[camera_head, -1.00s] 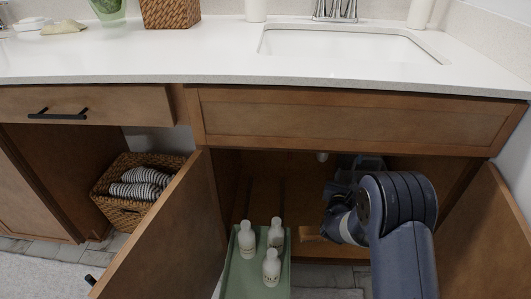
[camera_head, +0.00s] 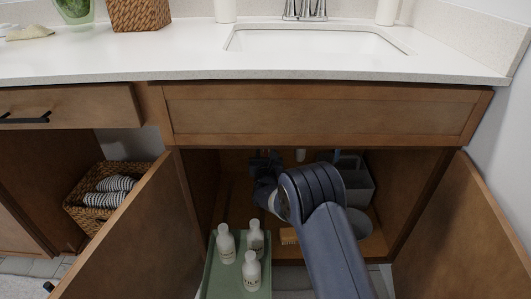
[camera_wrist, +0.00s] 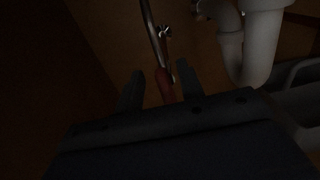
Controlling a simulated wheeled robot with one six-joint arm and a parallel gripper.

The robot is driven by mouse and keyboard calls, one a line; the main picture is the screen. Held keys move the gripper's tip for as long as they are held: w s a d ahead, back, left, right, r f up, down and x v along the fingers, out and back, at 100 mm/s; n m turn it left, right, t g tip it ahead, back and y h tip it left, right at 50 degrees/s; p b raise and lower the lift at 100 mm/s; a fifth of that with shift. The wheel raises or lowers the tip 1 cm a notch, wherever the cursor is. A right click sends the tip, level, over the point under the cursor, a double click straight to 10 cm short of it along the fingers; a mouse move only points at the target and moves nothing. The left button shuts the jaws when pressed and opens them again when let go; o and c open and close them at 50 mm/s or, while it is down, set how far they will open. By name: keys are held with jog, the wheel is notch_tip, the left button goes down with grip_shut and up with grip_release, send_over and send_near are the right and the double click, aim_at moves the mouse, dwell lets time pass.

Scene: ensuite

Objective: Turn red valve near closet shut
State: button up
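In the dark wrist view, a reddish part (camera_wrist: 165,84), which looks like the red valve's handle, sits at the lower end of a thin metal pipe (camera_wrist: 152,25). My gripper (camera_wrist: 160,82) is open, with one finger on each side of the red part. There is a gap to the left finger; the right finger is close to the red part, and I cannot tell if it touches. In the head view, my gripper (camera_head: 265,163) is inside the open cabinet under the sink, mostly hidden in shadow and behind my arm. The valve cannot be made out there.
White drain pipes (camera_wrist: 262,45) stand right of the gripper. A green tray (camera_head: 222,278) with white bottles (camera_head: 251,272) stands in front. Open doors (camera_head: 135,235) flank the opening.

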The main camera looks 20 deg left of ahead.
jog(key=shift+x, duration=1)
grip_shut()
